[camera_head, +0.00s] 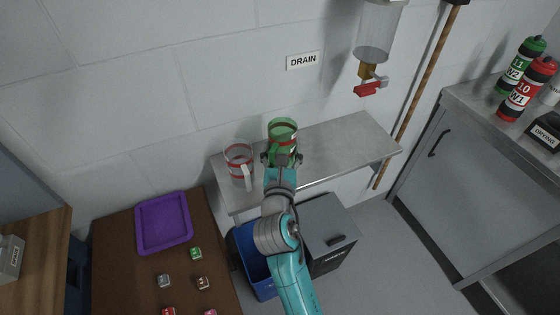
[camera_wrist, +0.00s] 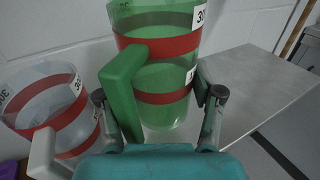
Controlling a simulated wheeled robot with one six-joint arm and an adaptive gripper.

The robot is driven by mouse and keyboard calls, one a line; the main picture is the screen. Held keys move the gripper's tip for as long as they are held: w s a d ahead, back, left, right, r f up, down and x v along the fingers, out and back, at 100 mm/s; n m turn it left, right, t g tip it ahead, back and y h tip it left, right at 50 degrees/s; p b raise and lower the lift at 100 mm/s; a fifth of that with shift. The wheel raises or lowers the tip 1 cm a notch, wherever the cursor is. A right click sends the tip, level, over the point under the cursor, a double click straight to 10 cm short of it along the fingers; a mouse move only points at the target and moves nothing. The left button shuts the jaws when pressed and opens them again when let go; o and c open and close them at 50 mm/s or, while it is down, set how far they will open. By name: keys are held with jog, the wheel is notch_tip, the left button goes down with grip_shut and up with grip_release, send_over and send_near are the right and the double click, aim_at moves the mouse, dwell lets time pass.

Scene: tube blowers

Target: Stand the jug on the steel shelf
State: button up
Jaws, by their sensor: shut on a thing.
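A green see-through jug (camera_head: 283,128) with red bands is upright at the steel shelf (camera_head: 345,146). My gripper (camera_head: 282,159) is shut on this jug; in the wrist view the fingers (camera_wrist: 158,95) sit either side of it, with its green handle (camera_wrist: 124,88) facing me between them. The jug's base shows against the shelf top in the wrist view (camera_wrist: 165,122); I cannot tell whether it touches. A clear jug (camera_head: 239,162) with red bands and a white handle stands on the shelf's left end, close beside the green one; it also shows in the wrist view (camera_wrist: 45,100).
The shelf's right part is bare. A dispenser (camera_head: 374,45) with a red tap hangs on the wall above it, near a wooden pole (camera_head: 420,85). A blue bin (camera_head: 243,246) and a grey bin (camera_head: 328,230) stand below. A purple tray (camera_head: 163,222) lies on the brown table.

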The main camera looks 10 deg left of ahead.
jog(key=shift+f, duration=2.4)
jog(key=o, duration=1.5)
jog(key=shift+o, duration=0.2)
jog(key=s+d, duration=0.1)
jog(key=s, duration=1.1)
jog(key=shift+d, duration=0.35)
